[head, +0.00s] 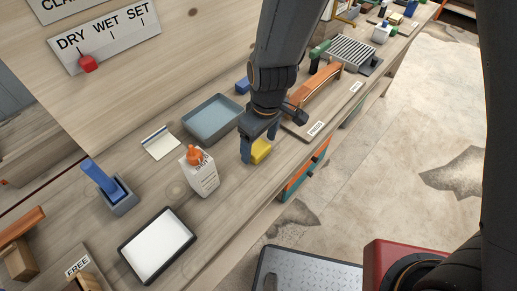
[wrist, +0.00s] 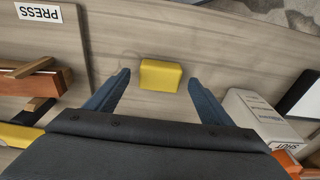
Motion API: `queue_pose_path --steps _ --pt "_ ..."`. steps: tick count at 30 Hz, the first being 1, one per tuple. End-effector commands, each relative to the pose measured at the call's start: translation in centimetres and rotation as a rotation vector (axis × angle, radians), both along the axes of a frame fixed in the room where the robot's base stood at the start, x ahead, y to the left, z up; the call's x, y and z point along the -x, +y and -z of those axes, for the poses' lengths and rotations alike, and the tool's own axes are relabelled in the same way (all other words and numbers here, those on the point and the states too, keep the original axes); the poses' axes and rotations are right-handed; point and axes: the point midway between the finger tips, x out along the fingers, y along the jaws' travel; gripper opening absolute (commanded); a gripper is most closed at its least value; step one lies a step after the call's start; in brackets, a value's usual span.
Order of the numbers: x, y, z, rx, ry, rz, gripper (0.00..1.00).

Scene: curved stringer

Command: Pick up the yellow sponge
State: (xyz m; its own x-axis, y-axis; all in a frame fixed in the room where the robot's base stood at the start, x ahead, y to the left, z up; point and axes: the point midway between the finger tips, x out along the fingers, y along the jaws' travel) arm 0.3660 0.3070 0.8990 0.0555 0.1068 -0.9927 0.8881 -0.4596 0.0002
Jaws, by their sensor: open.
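The yellow sponge (head: 261,151) lies on the wooden bench top near its front edge. In the wrist view the sponge (wrist: 160,76) sits just beyond and between my two blue fingertips, with bare wood showing on both sides of it. My gripper (head: 259,147) points down at the sponge and is open and empty. In the wrist view my gripper (wrist: 158,76) has its fingers apart, wider than the sponge. In the head view part of the sponge is hidden behind a finger.
A glue bottle (head: 200,172) with an orange cap stands left of the sponge. A grey-blue tray (head: 187,128) lies behind. A board labelled PRESS (head: 316,129), with a curved wooden piece (head: 313,93), is to the right. A white-bottomed tray (head: 123,247) lies at front left.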

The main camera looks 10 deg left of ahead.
Motion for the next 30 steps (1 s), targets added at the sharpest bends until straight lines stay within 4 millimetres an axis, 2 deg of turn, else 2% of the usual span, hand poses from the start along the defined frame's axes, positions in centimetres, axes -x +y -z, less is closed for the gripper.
queue_pose_path --steps 4,12,13,18,21,30 --pt "-0.03 0.07 1.05 0.001 0.001 0.002 0.75" --pt "-0.09 0.12 1.23 0.000 -0.001 0.001 0.75" --pt "-0.09 0.12 1.22 0.000 -0.001 0.001 0.73" --pt "-0.07 0.12 1.22 0.000 -0.001 0.001 0.45" --pt "-0.07 0.12 1.22 0.000 -0.001 0.001 0.31" --pt "-0.07 0.14 1.04 0.000 -0.001 0.001 0.31"
